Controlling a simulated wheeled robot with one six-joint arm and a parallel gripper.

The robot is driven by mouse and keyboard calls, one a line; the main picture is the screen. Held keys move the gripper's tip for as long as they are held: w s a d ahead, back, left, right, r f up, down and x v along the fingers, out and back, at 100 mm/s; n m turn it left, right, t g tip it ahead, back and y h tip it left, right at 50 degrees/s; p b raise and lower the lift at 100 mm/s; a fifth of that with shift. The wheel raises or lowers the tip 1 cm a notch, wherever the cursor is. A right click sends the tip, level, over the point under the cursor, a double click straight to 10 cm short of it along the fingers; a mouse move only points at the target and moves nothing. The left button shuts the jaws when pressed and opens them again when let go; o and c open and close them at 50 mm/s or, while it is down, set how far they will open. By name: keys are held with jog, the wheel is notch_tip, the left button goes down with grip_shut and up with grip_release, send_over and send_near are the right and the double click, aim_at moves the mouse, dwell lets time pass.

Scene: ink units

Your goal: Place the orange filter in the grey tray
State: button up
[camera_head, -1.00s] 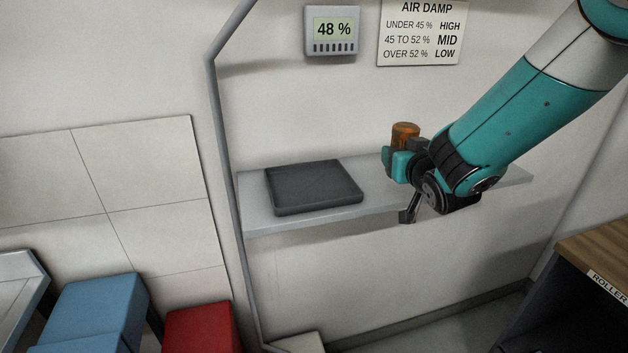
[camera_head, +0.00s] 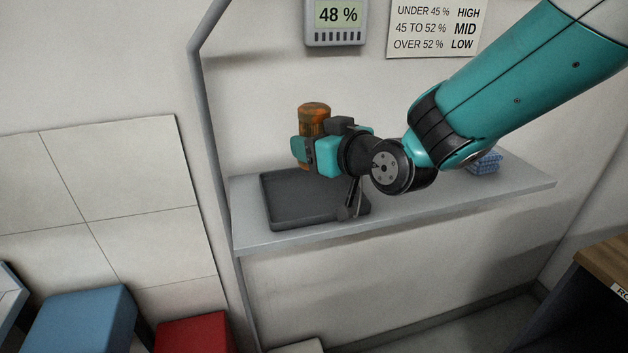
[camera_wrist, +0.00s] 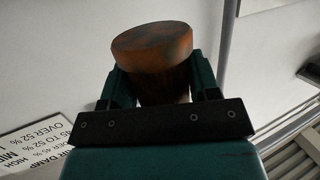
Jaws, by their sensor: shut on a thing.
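The orange filter (camera_head: 314,118) is an upright, translucent orange-brown cylinder in the head view. My gripper (camera_head: 306,152) is shut on it and holds it over the grey tray (camera_head: 283,214). The wrist view shows the filter (camera_wrist: 153,50) between the two teal fingers (camera_wrist: 152,90). The tray is dark grey and shallow, and lies on the wall shelf. My wrist hides its back right part. The gap between the filter's lower end and the tray cannot be judged exactly.
The light grey shelf (camera_head: 440,199) has free room right of the tray. A blue patterned item (camera_head: 485,163) lies on it behind my arm. A grey post (camera_head: 205,120) stands at the shelf's left end. A display reading 48 % (camera_head: 337,17) hangs above.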

notch_tip(320, 180, down, 9)
jog(key=shift+r, duration=0.2)
jog(key=shift+f, duration=0.1)
jog(key=o, duration=1)
jog(key=b+v, duration=0.9)
jog(key=v, duration=0.3)
jog(key=shift+b, duration=0.35)
jog(key=s+d+f+g+h, duration=0.2)
jog(key=s+g, duration=0.4)
jog(key=s, duration=0.3)
jog(key=s+d+f+g+h, duration=0.1)
jog(key=s+d+g+h, duration=0.2)
jog(key=s, duration=0.7)
jog(key=d+g, duration=0.2)
jog(key=g, duration=0.1)
jog(key=shift+d+f+m+h, duration=0.25)
jog(key=shift+f+m+h, duration=0.15)
